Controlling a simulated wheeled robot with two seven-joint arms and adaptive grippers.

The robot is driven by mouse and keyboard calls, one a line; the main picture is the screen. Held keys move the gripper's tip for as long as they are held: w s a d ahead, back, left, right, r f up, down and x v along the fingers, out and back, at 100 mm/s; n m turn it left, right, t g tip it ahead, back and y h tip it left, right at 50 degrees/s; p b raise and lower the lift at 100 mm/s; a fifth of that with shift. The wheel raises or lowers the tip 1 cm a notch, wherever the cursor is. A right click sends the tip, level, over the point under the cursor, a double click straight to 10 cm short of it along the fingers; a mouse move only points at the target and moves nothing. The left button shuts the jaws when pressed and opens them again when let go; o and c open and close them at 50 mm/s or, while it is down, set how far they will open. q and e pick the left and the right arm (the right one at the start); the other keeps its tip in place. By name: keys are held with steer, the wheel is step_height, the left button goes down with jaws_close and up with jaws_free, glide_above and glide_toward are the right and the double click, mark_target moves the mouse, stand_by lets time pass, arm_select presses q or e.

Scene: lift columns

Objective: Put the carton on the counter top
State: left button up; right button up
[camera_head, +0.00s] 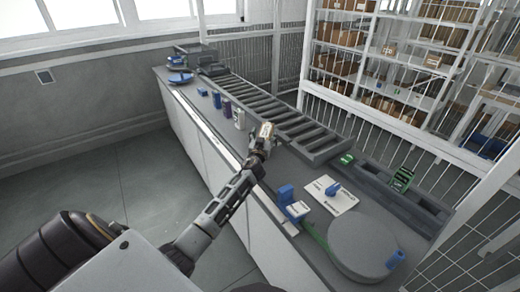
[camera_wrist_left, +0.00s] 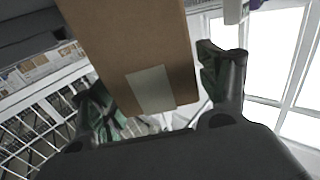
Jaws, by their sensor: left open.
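The carton (camera_wrist_left: 135,45) is a brown cardboard box with a pale strip of tape, large between and beyond the fingers in the left wrist view. In the head view, a small tan shape at the gripper (camera_head: 266,130) looks like the carton. My left gripper (camera_head: 261,146) is over the front part of the counter top (camera_head: 286,165), a long dark grey surface. Its two fingers show in the left wrist view (camera_wrist_left: 162,92), apart on both sides of the carton. Whether the carton touches the counter top is unclear. My right gripper is not in view.
A roller conveyor (camera_head: 275,107) runs along the back of the counter. Small blue, purple and white containers (camera_head: 226,107) stand to the left. A round grey disc (camera_head: 362,245), a white board (camera_head: 332,194) and a blue-and-white device (camera_head: 293,205) lie to the right. Shelves stand behind bars.

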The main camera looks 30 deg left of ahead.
arm_select(q)
steer(key=shift+v, duration=1.55)
steer(key=v, duration=0.7)
steer(key=shift+s+b, duration=0.4)
steer(key=shift+b, duration=0.05)
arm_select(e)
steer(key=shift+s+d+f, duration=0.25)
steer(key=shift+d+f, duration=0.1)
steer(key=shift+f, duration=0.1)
arm_select(q)
steer(key=shift+d, duration=0.15)
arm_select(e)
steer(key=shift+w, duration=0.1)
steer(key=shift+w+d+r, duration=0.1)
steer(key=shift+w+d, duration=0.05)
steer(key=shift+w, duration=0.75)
